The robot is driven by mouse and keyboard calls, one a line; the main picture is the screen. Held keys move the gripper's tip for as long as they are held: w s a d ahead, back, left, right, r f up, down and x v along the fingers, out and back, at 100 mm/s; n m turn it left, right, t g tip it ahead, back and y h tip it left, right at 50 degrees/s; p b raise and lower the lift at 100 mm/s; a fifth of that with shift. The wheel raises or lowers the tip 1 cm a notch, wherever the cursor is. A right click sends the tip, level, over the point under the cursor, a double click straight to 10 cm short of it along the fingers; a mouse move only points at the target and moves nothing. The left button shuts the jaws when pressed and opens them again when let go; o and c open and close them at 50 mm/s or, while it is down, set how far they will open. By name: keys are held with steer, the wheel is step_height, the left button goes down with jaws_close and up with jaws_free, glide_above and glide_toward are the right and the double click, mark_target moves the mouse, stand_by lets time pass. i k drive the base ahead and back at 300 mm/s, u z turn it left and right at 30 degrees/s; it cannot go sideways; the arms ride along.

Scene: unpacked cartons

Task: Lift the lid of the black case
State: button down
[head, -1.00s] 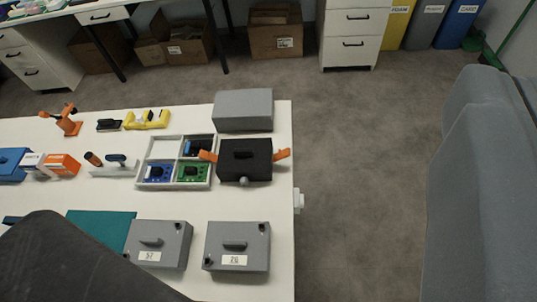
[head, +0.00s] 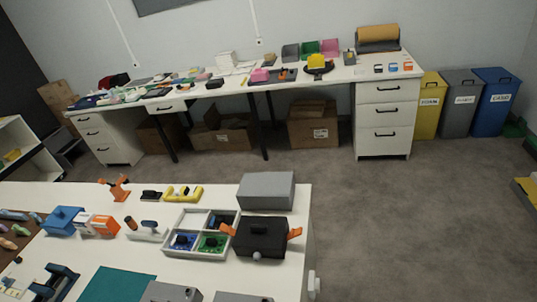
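The black case (head: 270,245) stands shut on the white table, near its right edge. A dark handle (head: 260,229) is on top of its lid. An orange latch sticks out on its left side (head: 228,229) and another on its right side (head: 294,233). A small grey knob (head: 257,255) sits at its front. I cannot tell whether the latches are fastened. My gripper is not in the head view.
A grey box (head: 266,191) stands just behind the case. A divided tray (head: 178,249) with blue and green parts is close on its left. Grey lidded boxes (head: 170,292) are at the front. Open floor (head: 400,225) lies right of the table.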

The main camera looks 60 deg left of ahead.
mark_target(253, 232)
steer(key=u, duration=0.05)
steer(key=k, duration=1.45)
steer(key=u, duration=0.85)
steer(key=i, duration=1.6)
steer(key=z, duration=0.2)
